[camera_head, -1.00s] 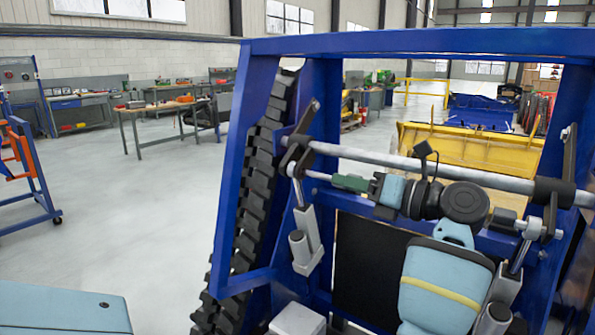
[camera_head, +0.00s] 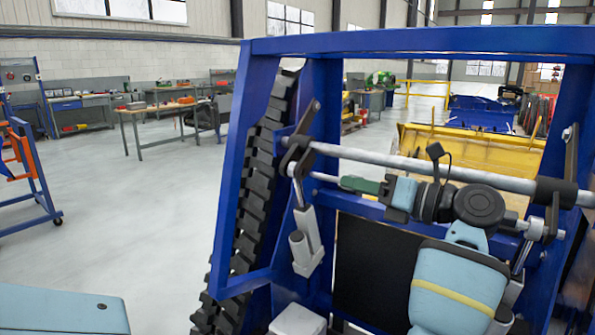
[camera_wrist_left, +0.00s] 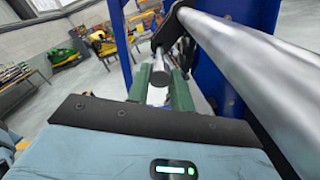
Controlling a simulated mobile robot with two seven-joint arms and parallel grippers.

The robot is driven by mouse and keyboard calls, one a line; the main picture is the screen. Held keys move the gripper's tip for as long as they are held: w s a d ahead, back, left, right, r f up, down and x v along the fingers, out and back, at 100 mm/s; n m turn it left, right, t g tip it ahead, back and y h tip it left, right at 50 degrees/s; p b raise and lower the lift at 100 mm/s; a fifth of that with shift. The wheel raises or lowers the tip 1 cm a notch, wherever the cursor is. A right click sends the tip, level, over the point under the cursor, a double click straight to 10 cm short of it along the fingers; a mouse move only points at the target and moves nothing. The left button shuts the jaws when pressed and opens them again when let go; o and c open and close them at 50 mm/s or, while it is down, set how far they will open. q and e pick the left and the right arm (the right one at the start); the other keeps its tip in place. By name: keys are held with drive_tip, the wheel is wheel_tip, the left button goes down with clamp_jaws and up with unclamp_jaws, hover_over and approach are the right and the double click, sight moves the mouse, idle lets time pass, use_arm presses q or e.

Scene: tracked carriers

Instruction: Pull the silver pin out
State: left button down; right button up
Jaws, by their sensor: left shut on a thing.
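The silver pin (camera_head: 325,177) sticks out to the right from the dark bracket (camera_head: 297,157) on the left side of the blue frame. It lies just below a thick grey bar and roughly along it. My left gripper (camera_head: 360,185) has green fingers and is shut on the pin, to the right of the bracket. A short length of bare pin shows between bracket and fingers. In the left wrist view the pin (camera_wrist_left: 157,94) sits between the green fingers (camera_wrist_left: 158,92). The far end of the pin is hidden at the bracket. My right gripper is not in view.
The thick grey bar (camera_head: 430,170) runs close above my left gripper. The blue frame (camera_head: 400,42) surrounds the work area, with a black track (camera_head: 262,150) at its left. A grey cylinder (camera_head: 306,245) hangs below the bracket. Open floor lies to the left.

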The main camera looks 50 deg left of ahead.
use_arm(q)
drive_tip(key=v, duration=0.3)
idle(0.4)
drive_tip(key=c, duration=1.9)
unclamp_jaws()
drive_tip(key=shift+c, duration=1.4)
